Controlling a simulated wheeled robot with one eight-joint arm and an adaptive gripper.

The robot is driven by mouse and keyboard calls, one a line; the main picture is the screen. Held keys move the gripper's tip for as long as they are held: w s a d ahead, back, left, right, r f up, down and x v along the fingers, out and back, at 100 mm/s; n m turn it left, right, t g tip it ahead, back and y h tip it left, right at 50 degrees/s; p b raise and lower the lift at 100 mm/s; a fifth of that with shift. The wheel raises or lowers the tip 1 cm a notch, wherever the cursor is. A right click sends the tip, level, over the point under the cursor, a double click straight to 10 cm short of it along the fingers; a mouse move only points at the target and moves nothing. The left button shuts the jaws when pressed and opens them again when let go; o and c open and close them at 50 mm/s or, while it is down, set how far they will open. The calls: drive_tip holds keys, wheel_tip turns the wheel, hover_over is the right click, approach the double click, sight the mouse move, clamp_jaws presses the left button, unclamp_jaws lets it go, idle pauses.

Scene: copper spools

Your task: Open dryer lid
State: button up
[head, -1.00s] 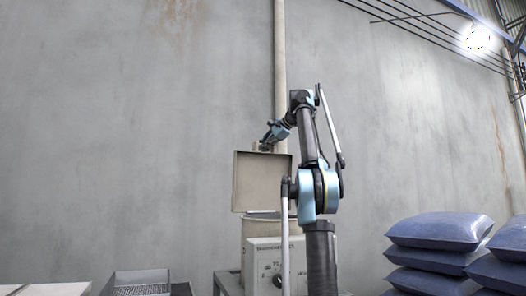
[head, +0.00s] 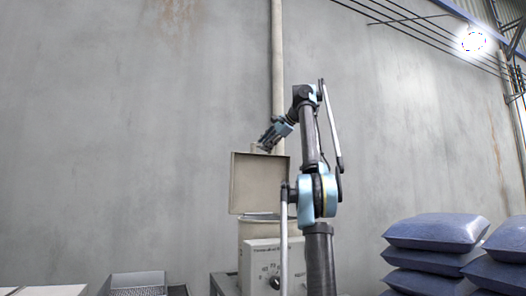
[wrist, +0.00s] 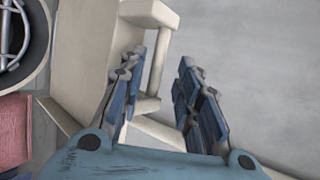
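The dryer is a cream drum (head: 256,228) with a control box (head: 268,257) in front. Its square lid (head: 257,184) stands raised, roughly upright, above the drum. In the wrist view the lid (wrist: 82,60) is at left, with its bar-shaped handle (wrist: 157,62) near the fingers. My gripper (head: 266,145) is at the lid's top edge. In the wrist view my gripper (wrist: 162,62) has its two blue fingers spread, with a clear gap between them. The handle shows behind and beside the left finger; I cannot tell whether they touch.
Stacked blue sacks (head: 436,233) stand at right. A grey perforated tray (head: 138,282) and a white flat item (head: 45,290) are at lower left. A concrete wall (head: 120,120) with a vertical pipe (head: 277,70) is behind. A round opening (wrist: 14,40) shows in the wrist view.

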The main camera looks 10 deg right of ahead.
drive_tip(key=s+d, duration=0.8)
drive_tip(key=s, duration=0.1)
drive_tip(key=shift+s+d+r, duration=0.3)
drive_tip(key=shift+s+d, duration=0.05)
drive_tip(key=shift+d, duration=0.05)
idle(0.5)
